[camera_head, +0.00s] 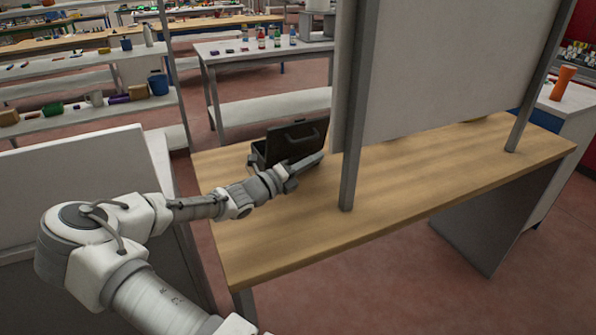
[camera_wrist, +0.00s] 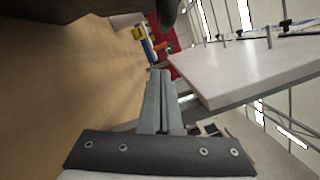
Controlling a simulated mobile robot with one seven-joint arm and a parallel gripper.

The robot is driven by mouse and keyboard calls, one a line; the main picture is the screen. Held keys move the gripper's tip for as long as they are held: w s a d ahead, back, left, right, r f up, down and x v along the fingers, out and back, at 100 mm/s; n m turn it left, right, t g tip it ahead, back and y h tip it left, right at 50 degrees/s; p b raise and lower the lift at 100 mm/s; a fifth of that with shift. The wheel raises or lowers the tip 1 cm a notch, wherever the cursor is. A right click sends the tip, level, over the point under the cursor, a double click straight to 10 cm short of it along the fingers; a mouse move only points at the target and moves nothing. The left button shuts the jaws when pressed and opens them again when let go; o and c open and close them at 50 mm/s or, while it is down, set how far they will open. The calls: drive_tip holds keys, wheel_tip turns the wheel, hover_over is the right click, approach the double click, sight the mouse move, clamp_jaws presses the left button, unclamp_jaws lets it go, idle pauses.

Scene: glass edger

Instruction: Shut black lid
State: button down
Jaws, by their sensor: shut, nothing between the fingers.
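The black lid (camera_head: 296,140) belongs to a small dark case (camera_head: 257,158) on the wooden table, near its far left part. The lid stands raised and tilted, with a handle on its upper edge. My gripper (camera_head: 312,161) is shut and empty, in front of the lid in the head view, and partly covers the case. I cannot tell whether it touches the lid. In the wrist view my gripper (camera_wrist: 160,76) shows its fingers together, and a dark shape (camera_wrist: 100,8), perhaps the lid, fills the top left edge.
The wooden table (camera_head: 420,165) has free room to the right. A grey post (camera_head: 352,150) and a large pale panel (camera_head: 440,70) stand just right of the case. The panel also shows in the wrist view (camera_wrist: 245,68). A white table (camera_head: 230,50) with small items stands behind.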

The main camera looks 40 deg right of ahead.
sight(301, 145)
drive_tip(key=shift+w+d+r, duration=0.15)
drive_tip(key=shift+w+r, duration=0.25)
drive_tip(key=shift+w, duration=0.45)
drive_tip(key=shift+w+d+r, duration=0.1)
drive_tip(key=shift+w+r, duration=0.3)
drive_tip(key=shift+w, duration=0.4)
drive_tip(key=shift+r, duration=0.1)
drive_tip(key=shift+w+r+n+p, duration=0.2)
drive_tip(key=shift+n+p, duration=0.1)
drive_tip(key=shift+p, duration=0.45)
